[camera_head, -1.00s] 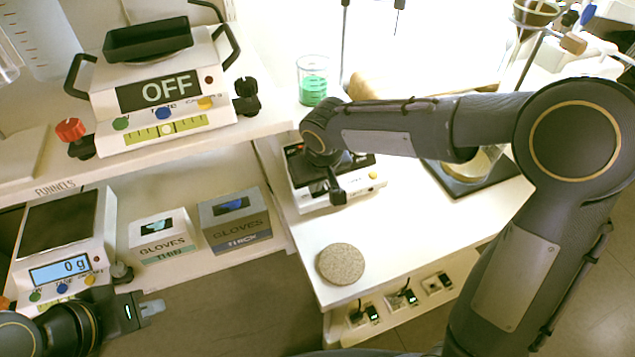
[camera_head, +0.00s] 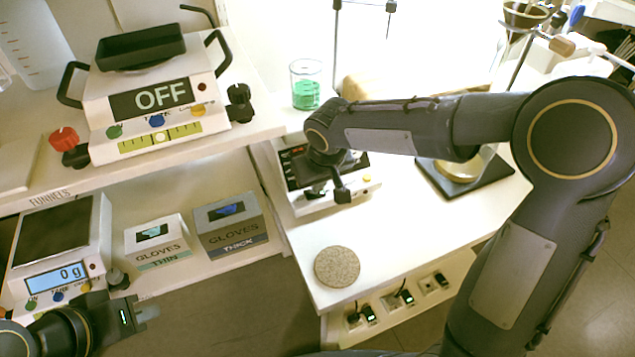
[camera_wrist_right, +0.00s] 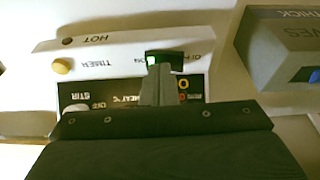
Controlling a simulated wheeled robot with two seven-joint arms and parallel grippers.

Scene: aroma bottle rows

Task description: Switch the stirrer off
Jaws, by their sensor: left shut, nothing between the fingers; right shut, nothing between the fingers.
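The stirrer, a white hotplate unit (camera_head: 360,189) with a dark top, sits on the right bench and is partly hidden by my right arm. In the right wrist view its front panel (camera_wrist_right: 105,60) appears upside down, with a yellow knob (camera_wrist_right: 62,67), a dark display area and a rocker switch (camera_wrist_right: 165,60) lit green at one end. My right gripper (camera_head: 341,191) is shut and empty at the stirrer's front. In the wrist view its fingertips (camera_wrist_right: 157,72) are right at the switch; contact is unclear. My left gripper (camera_head: 146,313) is shut and empty, low at the left.
A beaker of green liquid (camera_head: 306,92) stands behind the stirrer. A round cork mat (camera_head: 337,267) lies near the bench's front edge. Two balances (camera_head: 158,100) (camera_head: 60,250) and glove boxes (camera_head: 230,225) stand at the left. A dark pad (camera_head: 480,185) lies to the right.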

